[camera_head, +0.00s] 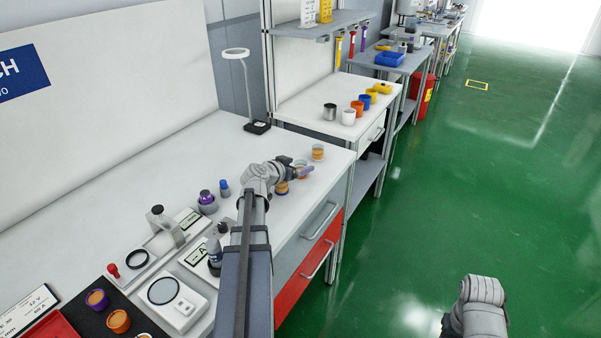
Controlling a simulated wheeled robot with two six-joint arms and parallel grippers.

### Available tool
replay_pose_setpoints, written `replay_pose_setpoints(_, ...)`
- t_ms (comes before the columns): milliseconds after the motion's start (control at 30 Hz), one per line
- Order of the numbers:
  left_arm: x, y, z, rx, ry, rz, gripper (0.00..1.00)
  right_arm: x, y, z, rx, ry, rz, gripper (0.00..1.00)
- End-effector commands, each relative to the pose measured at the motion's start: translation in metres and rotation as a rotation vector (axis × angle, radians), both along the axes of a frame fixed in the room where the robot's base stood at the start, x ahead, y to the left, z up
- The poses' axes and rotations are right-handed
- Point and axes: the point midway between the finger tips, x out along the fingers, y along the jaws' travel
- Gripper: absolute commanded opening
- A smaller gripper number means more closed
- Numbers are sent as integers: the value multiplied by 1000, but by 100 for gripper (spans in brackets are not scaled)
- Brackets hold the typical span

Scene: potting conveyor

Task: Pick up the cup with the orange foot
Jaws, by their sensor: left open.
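My left gripper (298,172) is open over the front right of the white bench. Its fingers are at a small pale cup (301,165) with an orange tone, which they partly cover. I cannot tell if they touch it. Another small cup (318,152), pale with orange showing, stands just beyond the gripper. The feet are too small and covered to tell surely which is orange. Of my right arm only a grey link shows at the lower right.
A magnifier lamp (246,90) stands at the bench's back. Purple-topped and blue-topped items (206,198) stand left of my arm. A scale (172,299) and a black mat (86,320) with cups lie nearer. The green floor (450,190) is clear at right.

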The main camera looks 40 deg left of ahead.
Motion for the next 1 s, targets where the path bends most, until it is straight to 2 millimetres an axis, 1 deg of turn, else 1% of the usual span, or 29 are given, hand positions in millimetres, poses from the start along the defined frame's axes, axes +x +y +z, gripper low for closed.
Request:
replay_pose_setpoints(33, 10, 2, -6, -1, 0, -2, 88, 0, 0, -6, 0, 0, 0, 50)
replay_pose_setpoints(100, 16, 2, -8, -1, 0, -1, 88, 0, 0, -8, 0, 0, 0, 50)
replay_pose_setpoints(333, 17, 1, -7, -1, 0, 0, 88, 0, 0, -7, 0, 0, 0, 50)
replay_pose_setpoints(367, 17, 2, -7, -1, 0, 0, 86, 0, 0, -7, 0, 0, 0, 50)
replay_pose_setpoints(1000, 16, 2, -7, -1, 0, 0, 14, 0, 0, -7, 0, 0, 0, 50)
